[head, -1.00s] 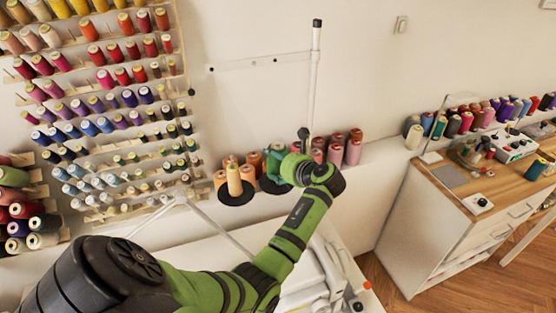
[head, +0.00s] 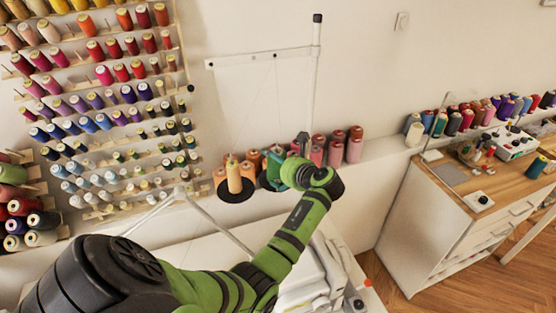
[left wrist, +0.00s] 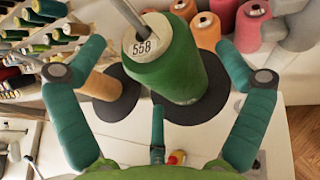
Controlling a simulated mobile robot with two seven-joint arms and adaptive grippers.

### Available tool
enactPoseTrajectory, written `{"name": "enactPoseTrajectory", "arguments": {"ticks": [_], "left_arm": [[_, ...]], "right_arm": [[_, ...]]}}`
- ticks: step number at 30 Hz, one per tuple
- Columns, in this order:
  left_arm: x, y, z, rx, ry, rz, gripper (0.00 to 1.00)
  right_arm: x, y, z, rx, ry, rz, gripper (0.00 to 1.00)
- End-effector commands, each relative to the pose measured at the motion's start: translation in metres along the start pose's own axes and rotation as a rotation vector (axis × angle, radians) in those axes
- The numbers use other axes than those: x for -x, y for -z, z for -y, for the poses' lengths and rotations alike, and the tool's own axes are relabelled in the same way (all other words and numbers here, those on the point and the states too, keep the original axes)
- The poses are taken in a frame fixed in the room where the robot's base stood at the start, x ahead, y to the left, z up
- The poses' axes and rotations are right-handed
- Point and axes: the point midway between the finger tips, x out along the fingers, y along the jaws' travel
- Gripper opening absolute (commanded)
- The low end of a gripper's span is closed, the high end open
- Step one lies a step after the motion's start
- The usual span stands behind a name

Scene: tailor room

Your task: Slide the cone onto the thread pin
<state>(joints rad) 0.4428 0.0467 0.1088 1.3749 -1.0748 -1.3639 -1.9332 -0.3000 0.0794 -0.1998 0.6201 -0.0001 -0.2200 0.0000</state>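In the left wrist view a dark green cone (left wrist: 172,72) with a white top marked 558 stands over a black disc (left wrist: 182,112). A thin metal rod (left wrist: 128,14) meets its top; whether it passes through the cone I cannot tell. My left gripper (left wrist: 160,45) has its teal fingers spread on both sides of the cone, with gaps visible. In the head view my left gripper (head: 274,168) is at the right disc of the thread stand and mostly hides the cone. An orange cone (head: 233,178) stands on the left disc (head: 236,196). My right gripper is not in view.
The stand's upright pole (head: 315,75) rises behind my wrist, with a crossbar (head: 262,58) to the left. Several pink and red cones (head: 336,150) line the ledge behind. A thread rack (head: 100,110) fills the left wall. A wooden-topped cabinet (head: 455,185) stands at right.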

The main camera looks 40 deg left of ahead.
Motion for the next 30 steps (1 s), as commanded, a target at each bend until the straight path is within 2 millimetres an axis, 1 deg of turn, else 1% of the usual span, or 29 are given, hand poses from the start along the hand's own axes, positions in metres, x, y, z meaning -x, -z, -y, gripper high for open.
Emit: {"name": "enactPoseTrajectory", "arguments": {"ticks": [5,8,11,18,22,27,30], "left_arm": [[0.0,0.001,0.0,-0.001,-0.001,-0.002,1.0],[0.005,0.001,0.0,-0.001,0.0,-0.002,1.0],[0.018,0.001,0.0,0.0,0.002,-0.002,1.0],[0.069,0.001,0.001,0.001,0.003,-0.003,1.0],[0.094,0.001,0.0,0.0,0.003,-0.003,1.0],[0.115,0.001,0.0,0.0,0.001,-0.002,1.0],[0.119,0.0,0.0,0.0,-0.001,-0.001,1.0]], "right_arm": [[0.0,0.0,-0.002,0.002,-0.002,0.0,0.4],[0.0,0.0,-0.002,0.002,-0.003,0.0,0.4],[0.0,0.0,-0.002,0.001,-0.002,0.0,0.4],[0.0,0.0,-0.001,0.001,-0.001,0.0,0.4],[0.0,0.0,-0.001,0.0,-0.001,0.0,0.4],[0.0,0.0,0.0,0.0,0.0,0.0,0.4],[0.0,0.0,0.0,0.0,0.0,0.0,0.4]]}}
